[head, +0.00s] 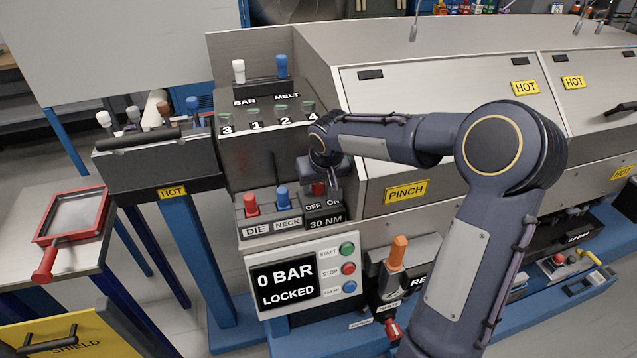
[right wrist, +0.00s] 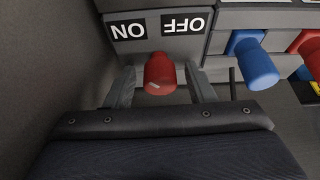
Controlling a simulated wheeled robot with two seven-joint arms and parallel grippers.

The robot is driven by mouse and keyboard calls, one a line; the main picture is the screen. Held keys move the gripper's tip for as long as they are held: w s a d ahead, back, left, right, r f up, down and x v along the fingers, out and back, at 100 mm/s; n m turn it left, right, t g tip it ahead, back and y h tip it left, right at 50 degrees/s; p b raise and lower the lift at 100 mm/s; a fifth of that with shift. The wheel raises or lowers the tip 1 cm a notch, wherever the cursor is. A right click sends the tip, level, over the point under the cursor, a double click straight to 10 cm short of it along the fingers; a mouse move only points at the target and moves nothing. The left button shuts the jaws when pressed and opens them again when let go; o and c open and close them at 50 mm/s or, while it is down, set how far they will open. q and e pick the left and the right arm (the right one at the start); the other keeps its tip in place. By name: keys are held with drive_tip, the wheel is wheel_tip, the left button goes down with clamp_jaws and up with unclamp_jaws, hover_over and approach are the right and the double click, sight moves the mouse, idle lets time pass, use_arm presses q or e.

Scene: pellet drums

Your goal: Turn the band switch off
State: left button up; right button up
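A red knob (head: 319,188) sits at a panel marked OFF and ON, above a 30 NM label; no band lettering is readable there. My right gripper (head: 324,183) is in front of this panel and partly covers the knob in the head view. In the right wrist view, which is upside down, the red knob (right wrist: 160,75) stands between the two fingers of my right gripper (right wrist: 161,88). The fingers are open, with a small gap at each side of the knob. A pale mark on the knob points to the lower left, the ON side. My left gripper is not in view.
A red DIE knob (head: 251,205) and a blue NECK knob (head: 283,198) stand just left of it. Below is a screen (head: 286,281) reading 0 BAR, LOCKED, with START, STOP and CLEAR buttons. An orange handle (head: 398,252) rises beside my right arm.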

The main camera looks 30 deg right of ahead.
drive_tip(key=c, duration=0.9)
drive_tip(key=m+h+b, duration=0.1)
drive_tip(key=m+b, duration=0.2)
drive_tip(key=b, duration=0.1)
drive_tip(key=shift+a+f, duration=0.1)
drive_tip(key=shift+f, duration=0.1)
drive_tip(key=m+g+h+b, duration=0.1)
drive_tip(key=m+b, duration=0.1)
drive_tip(key=m, duration=0.1)
drive_tip(key=shift+r, duration=0.1)
drive_tip(key=shift+r+m+g+h+b, duration=0.1)
drive_tip(key=shift+m+g+h+b, duration=0.25)
drive_tip(key=shift+m, duration=0.55)
drive_tip(key=m, duration=0.2)
drive_tip(key=shift+m+g+h, duration=0.25)
drive_tip(key=shift+m+g, duration=0.1)
drive_tip(key=shift+m, duration=0.05)
drive_tip(key=m+g, duration=0.1)
drive_tip(key=m, duration=0.1)
drive_tip(key=m+g, duration=0.1)
drive_tip(key=m, duration=0.2)
drive_tip(key=shift+r+p, duration=0.1)
drive_tip(key=shift+p, duration=0.25)
drive_tip(key=shift+m, duration=0.3)
drive_tip(key=o, duration=1)
